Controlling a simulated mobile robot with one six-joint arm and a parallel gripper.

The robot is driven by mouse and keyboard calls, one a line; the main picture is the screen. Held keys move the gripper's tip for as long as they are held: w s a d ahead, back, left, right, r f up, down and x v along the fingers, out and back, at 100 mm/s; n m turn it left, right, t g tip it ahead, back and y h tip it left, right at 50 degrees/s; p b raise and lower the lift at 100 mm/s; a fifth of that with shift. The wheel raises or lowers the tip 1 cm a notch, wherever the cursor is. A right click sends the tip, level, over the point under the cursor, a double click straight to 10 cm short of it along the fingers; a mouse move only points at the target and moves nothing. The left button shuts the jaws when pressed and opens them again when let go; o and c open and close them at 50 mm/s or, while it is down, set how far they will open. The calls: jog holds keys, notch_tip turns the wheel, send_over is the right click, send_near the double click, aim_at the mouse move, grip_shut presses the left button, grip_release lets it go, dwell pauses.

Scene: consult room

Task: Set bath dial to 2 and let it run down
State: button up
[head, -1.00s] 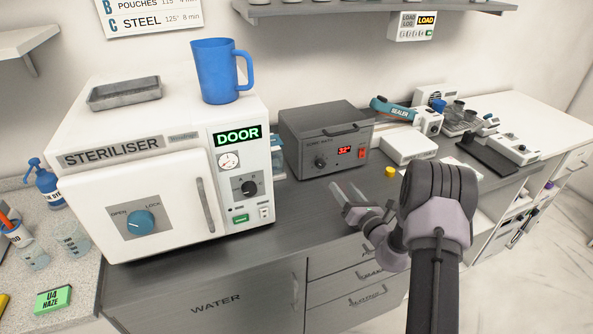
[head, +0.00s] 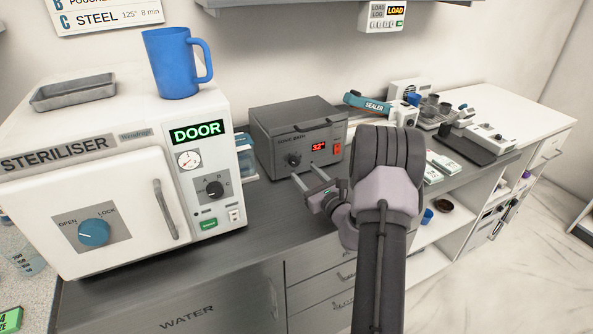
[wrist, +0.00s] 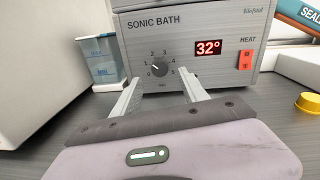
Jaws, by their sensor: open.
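The sonic bath (head: 320,133), a dark grey box with a lid, stands on the counter right of the steriliser. Its front faces my gripper in the wrist view (wrist: 215,25). The black bath dial (wrist: 158,70) is on the front panel, with numbers 0 to 5 around it. Its pointer is too small to read surely. The dial also shows in the head view (head: 293,160). The red display (wrist: 208,48) reads 32°. My gripper (head: 306,172) is open and empty. Its two fingers point at the panel, one each side of the dial, apparently short of it.
The white steriliser (head: 110,170) stands close on the left, with a blue mug (head: 171,65) on top. A red heat switch (wrist: 245,60) is on the bath's right side. A yellow cap (wrist: 308,102) lies on the counter to the right. Bare counter lies before the bath.

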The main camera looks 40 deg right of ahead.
aim_at(295, 164)
jog(key=w, duration=0.3)
jog(key=w+d, duration=0.1)
jog(key=w, duration=0.1)
jog(key=shift+b, duration=0.35)
jog(key=shift+c, duration=0.2)
grip_shut()
jog(key=shift+r+m+p, duration=0.25)
jog(key=shift+m+p, duration=0.85)
jog(key=shift+p, duration=0.05)
jog(key=m, duration=0.1)
jog(key=m+p, duration=0.1)
jog(key=shift+f+m, duration=0.25)
jog(key=shift+m, duration=0.05)
jog(key=shift+o, duration=0.2)
grip_release()
